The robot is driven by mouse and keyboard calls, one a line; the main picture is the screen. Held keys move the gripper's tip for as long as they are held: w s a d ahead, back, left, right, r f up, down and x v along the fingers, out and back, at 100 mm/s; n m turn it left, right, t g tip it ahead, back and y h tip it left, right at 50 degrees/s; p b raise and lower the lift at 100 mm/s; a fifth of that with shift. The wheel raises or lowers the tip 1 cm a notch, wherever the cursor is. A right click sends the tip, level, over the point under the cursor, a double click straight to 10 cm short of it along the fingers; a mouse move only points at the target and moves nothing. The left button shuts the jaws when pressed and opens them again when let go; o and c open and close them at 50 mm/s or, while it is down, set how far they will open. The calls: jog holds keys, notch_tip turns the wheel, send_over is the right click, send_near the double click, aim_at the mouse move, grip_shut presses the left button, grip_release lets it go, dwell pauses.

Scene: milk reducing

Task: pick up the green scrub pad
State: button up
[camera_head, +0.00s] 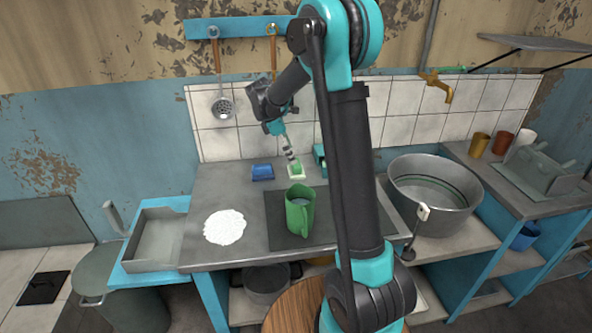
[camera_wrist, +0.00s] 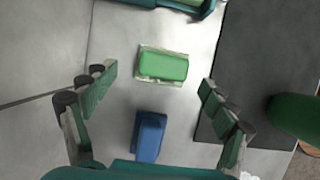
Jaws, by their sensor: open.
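The green scrub pad (camera_wrist: 163,66) lies on a small pale dish in the upper middle of the wrist view. In the head view the pad (camera_head: 297,166) is small, at the back of the grey counter near the tiled wall. My gripper (camera_wrist: 157,79) is open, with one finger to the left of the pad and the other to its right, and nothing between them is held. In the head view my gripper (camera_head: 290,155) is just above the pad and partly covers it. Its exact height over the pad cannot be told.
A blue block (camera_wrist: 149,137) lies close to the pad, also in the head view (camera_head: 262,172). A teal holder (camera_wrist: 180,4) stands beyond the pad. A green mug (camera_head: 299,212) stands on a dark mat (camera_head: 282,241). White powder (camera_head: 224,227) lies at the counter's left.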

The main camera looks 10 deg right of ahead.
jog(key=shift+s+x, duration=0.15)
jog(key=shift+x, duration=1.15)
jog(key=shift+s+x, duration=0.15)
jog(key=shift+x, duration=1.1)
jog(key=c, duration=1.3)
jog(key=shift+r, duration=0.1)
notch_tip(320, 180, up, 20)
jog(key=shift+f, duration=0.1)
